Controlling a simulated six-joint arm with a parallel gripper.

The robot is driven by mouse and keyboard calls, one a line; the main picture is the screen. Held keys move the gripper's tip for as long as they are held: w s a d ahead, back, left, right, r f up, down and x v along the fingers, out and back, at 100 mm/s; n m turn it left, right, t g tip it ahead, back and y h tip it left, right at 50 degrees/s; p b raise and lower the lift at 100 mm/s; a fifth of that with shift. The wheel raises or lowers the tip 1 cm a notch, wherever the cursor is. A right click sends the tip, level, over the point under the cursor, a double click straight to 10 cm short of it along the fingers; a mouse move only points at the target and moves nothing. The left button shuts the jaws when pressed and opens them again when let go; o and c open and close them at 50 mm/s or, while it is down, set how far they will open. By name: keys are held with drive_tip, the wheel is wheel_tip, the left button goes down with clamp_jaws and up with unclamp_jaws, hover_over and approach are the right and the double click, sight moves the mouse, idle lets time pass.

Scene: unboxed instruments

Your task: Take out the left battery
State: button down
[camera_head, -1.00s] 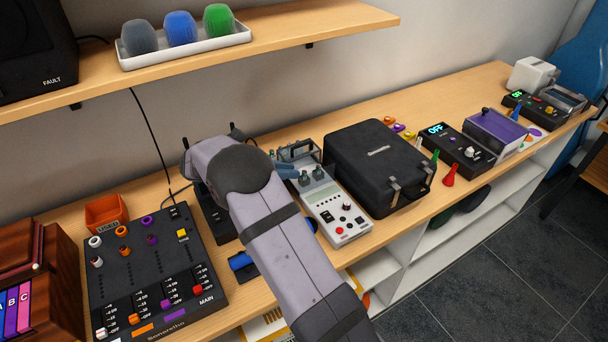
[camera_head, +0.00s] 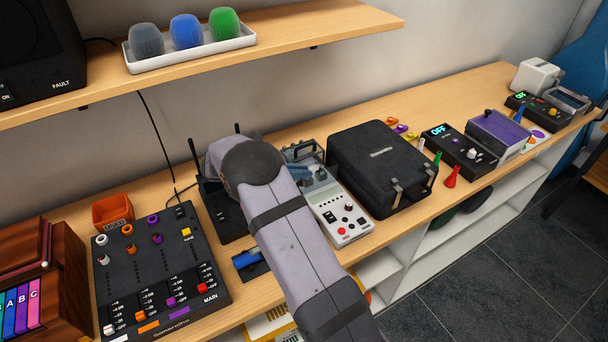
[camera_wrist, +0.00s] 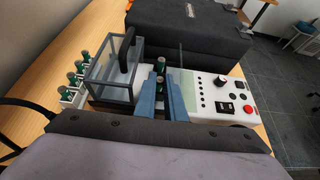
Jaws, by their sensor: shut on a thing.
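A white tester (camera_head: 335,207) with a grey display, knob and red button stands left of the black case; it also shows in the wrist view (camera_wrist: 222,100). Its clear cover (camera_wrist: 112,75) with a dark handle is beside the battery area. My gripper (camera_wrist: 161,86) has its blue fingers closed around the left battery, mostly hidden between them. Another green-topped battery (camera_wrist: 161,64) stands just beyond the fingertips; it also shows in the head view (camera_head: 321,173). I cannot tell whether the gripped battery is still seated.
Several green batteries (camera_wrist: 77,78) stand in a small white holder beside the cover. The black case (camera_head: 378,165) rises close to the tester. A black router-like box with antennas (camera_head: 217,205), a mixer panel (camera_head: 155,265) and a blue cylinder (camera_head: 246,259) lie to the left.

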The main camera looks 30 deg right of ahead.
wheel_tip(320, 180, up, 10)
drive_tip(key=b, duration=0.2)
drive_tip(key=shift+b, duration=0.35)
